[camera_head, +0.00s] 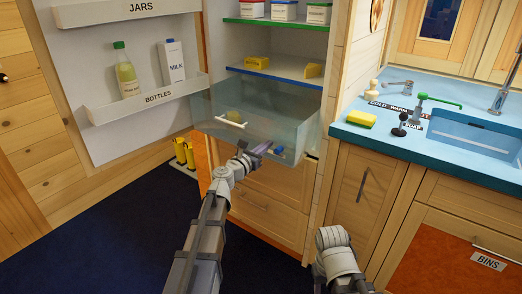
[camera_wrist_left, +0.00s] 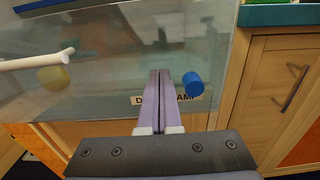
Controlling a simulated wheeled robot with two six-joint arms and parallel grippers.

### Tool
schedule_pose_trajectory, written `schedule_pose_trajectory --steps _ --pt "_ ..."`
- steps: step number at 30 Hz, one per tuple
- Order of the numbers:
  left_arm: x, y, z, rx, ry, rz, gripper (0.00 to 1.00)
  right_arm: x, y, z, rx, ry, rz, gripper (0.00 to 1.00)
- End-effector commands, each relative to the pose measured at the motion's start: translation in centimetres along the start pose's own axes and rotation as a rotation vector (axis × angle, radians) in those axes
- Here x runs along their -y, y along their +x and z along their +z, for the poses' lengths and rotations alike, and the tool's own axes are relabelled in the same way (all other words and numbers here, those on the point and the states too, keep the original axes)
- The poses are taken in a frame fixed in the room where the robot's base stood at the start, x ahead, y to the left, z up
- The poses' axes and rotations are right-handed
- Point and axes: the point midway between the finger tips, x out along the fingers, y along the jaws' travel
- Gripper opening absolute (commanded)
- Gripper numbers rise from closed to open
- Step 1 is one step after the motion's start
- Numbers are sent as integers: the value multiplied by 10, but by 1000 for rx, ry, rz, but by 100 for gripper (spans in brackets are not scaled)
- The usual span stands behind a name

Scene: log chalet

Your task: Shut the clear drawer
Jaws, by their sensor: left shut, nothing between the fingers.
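The clear drawer (camera_head: 275,122) sticks out of the open fridge-like cabinet, below the blue-edged shelf. Its see-through front fills the upper part of the left wrist view (camera_wrist_left: 115,75). A white bar handle (camera_head: 231,122) is on the front; it shows at the left in the left wrist view (camera_wrist_left: 38,62). My left gripper (camera_head: 264,147) is shut and empty, pointing at the front, to the right of the handle. I cannot tell whether its tips touch. A partly hidden label (camera_wrist_left: 139,100) lies behind the fingers. My right gripper is out of view.
A blue cylinder (camera_wrist_left: 193,84) and a yellow round item (camera_wrist_left: 54,77) show through the drawer front. The open door (camera_head: 120,22) with its bottle rack (camera_head: 145,96) stands at the left. The sink counter (camera_head: 362,139) is at the right.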

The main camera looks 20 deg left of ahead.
Motion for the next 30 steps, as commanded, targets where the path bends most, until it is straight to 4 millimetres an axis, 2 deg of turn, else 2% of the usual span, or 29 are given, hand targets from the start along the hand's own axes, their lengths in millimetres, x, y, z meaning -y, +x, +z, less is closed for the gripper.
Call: schedule_pose_trajectory --steps 12,17,23,30 --pt "0 2 0 0 0 0 0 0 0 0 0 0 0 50" --pt "0 12 0 0 0 -2 0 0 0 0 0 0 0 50" --pt "-1 49 0 0 0 -3 0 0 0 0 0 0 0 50" --pt "-1 116 0 0 0 -3 0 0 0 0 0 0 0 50"
